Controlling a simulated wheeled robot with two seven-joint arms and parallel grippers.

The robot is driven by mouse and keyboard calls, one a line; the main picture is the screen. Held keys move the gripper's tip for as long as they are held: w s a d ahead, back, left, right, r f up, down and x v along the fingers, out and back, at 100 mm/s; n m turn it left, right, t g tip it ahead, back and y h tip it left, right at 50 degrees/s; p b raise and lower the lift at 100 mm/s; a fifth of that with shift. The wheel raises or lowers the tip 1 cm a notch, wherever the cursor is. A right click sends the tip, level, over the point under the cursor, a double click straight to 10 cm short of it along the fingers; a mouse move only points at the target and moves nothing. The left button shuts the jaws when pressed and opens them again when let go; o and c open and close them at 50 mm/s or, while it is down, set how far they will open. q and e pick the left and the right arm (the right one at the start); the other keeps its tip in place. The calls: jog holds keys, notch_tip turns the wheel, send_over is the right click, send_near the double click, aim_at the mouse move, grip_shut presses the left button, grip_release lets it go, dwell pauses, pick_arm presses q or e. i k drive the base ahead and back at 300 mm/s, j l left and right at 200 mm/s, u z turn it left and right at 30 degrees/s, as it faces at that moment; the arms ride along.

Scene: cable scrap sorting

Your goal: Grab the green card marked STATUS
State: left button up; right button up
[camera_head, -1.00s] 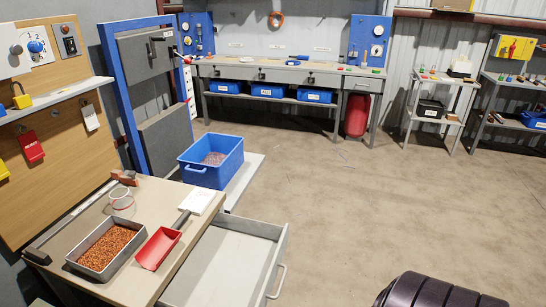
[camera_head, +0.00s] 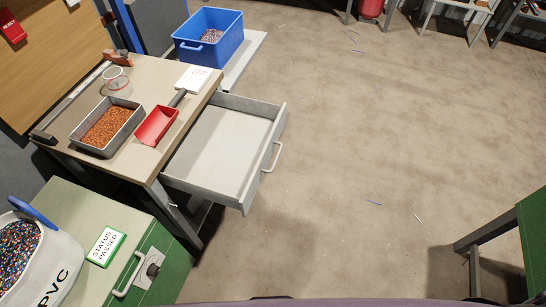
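The green-edged card (camera_head: 106,247) reads STATUS PASSED on a white face. It lies flat on top of a green cabinet (camera_head: 75,215) at the lower left, close to the cabinet's front edge and to the right of a white tub marked PVC. Nothing covers the card. Neither of my grippers shows in the head view, so their state cannot be seen.
The PVC tub (camera_head: 50,270) holds multicoloured granules. Behind it, a workbench (camera_head: 150,75) carries a tray of orange granules (camera_head: 108,127) and a red scoop (camera_head: 156,124). Its open drawer (camera_head: 250,180) juts out. A blue bin (camera_head: 208,38) stands beyond. The floor at right is mostly clear.

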aim_at(104, 250)
jog(key=u, duration=1.8)
